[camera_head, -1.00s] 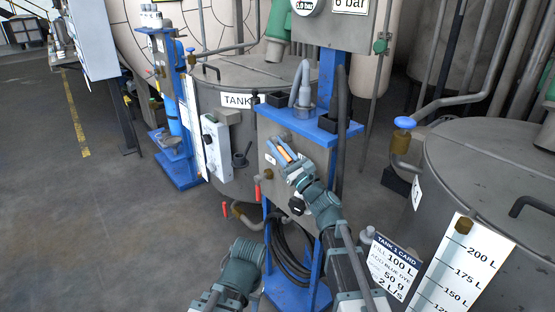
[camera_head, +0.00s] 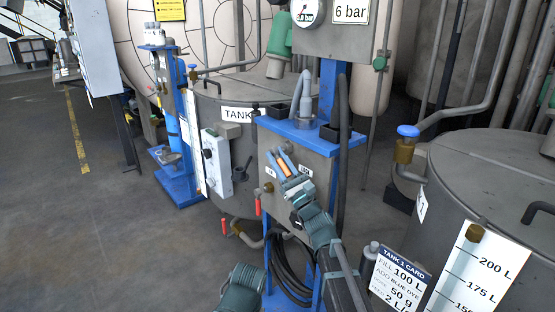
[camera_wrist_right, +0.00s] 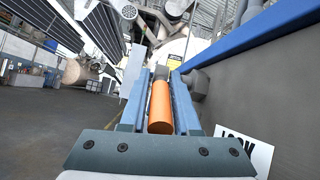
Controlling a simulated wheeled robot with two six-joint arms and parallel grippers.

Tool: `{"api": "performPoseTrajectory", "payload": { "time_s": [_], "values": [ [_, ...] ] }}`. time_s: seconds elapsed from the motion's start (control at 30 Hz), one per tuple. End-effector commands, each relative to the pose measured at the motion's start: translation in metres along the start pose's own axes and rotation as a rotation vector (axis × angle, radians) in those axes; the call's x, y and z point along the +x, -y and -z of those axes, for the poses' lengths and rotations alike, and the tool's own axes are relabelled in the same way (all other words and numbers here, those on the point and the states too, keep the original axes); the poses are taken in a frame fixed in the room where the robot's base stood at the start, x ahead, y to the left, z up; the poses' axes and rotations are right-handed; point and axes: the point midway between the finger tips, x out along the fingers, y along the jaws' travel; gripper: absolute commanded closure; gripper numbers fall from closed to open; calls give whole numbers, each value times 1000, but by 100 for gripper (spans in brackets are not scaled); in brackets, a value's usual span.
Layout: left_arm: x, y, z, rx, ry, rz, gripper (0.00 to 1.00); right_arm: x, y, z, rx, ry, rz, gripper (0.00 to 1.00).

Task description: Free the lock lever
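The lock lever shows as an orange handle (camera_head: 285,162) on the grey front panel (camera_head: 318,172) of the blue stand. It also shows in the right wrist view (camera_wrist_right: 160,106), lying lengthwise between the two fingers. My right gripper (camera_head: 283,164) has its blue fingers on both sides of the handle, and the handle fills the gap between them. A white label reading LOCK (camera_wrist_right: 245,152) is partly cut off at the lower right of the wrist view.
A blue shelf (camera_head: 290,131) juts out above the lever. A coiled black hose (camera_head: 290,268) hangs below the panel. A grey tank (camera_head: 222,92) stands behind at left, another tank (camera_head: 480,165) at right, beside the tank 1 card (camera_head: 398,280). Open floor (camera_head: 80,220) lies at left.

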Motion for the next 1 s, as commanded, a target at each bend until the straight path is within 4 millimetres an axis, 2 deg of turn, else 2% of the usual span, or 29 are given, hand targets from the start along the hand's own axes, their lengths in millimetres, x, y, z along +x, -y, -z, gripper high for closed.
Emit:
{"api": "performPoseTrajectory", "payload": {
  "time_s": [0.03,0.1,0.37,0.47,0.57,0.8,1.0],
  "values": [
    [0,0,0,0,0,0,50,0,0,0,0,0,0,58],
    [0,0,0,0,0,0,50,0,0,0,0,0,0,47],
    [0,0,0,0,0,0,50,0,0,0,1,0,0,47],
    [4,0,0,0,0,0,50,-6,0,1,1,0,1,47],
    [14,-1,1,1,0,1,50,-21,0,2,0,-1,2,47],
    [46,-5,3,6,-2,0,50,-75,-2,4,-2,-1,2,47],
    [67,-8,5,10,-3,-3,50,-112,-2,3,-1,0,1,47]
  ]
}}
